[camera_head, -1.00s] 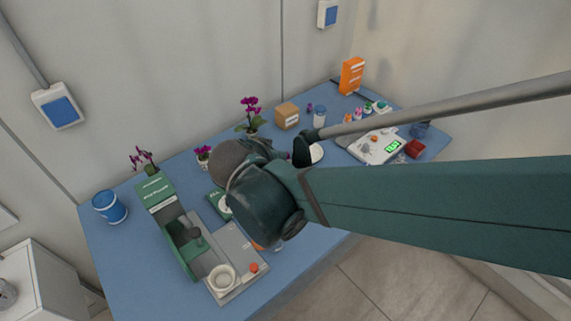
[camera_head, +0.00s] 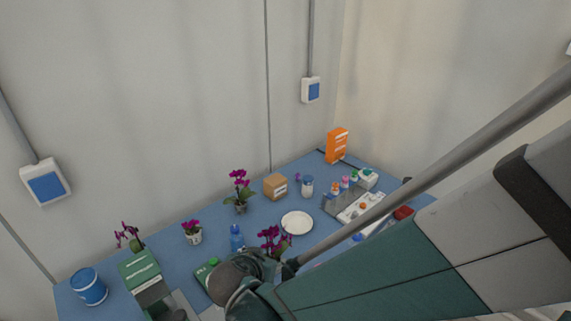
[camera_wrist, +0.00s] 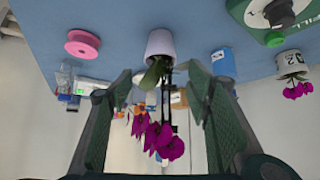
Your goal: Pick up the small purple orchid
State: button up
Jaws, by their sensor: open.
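The wrist view is upside down. In it, a purple orchid in a pale lavender pot (camera_wrist: 160,42) shows between my two fingers, its stems and magenta flowers (camera_wrist: 160,138) hanging down the picture. My gripper (camera_wrist: 160,80) is open, with a finger on each side and a visible gap to the pot. Magenta flowers (camera_head: 272,242) show beside my wrist in the head view, their pot hidden by my arm. A shorter purple orchid in a white labelled pot (camera_head: 193,237) stands farther left on the table; a similar labelled pot (camera_wrist: 292,63) shows at right in the wrist view.
A blue bottle (camera_head: 236,240) stands near the flowers, and a white plate (camera_head: 297,222) lies right of it. A taller orchid (camera_head: 239,190), a cardboard box (camera_head: 275,187) and a dark-flowered orchid (camera_head: 128,238) stand at the back. A pink spool (camera_wrist: 83,44) shows in the wrist view.

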jog(key=shift+b+x, duration=0.3)
jog(key=shift+x, duration=1)
jog(key=shift+w, duration=0.1)
jog(key=shift+b+x, duration=0.75)
jog(key=shift+x, duration=1.8)
jog(key=c, duration=1)
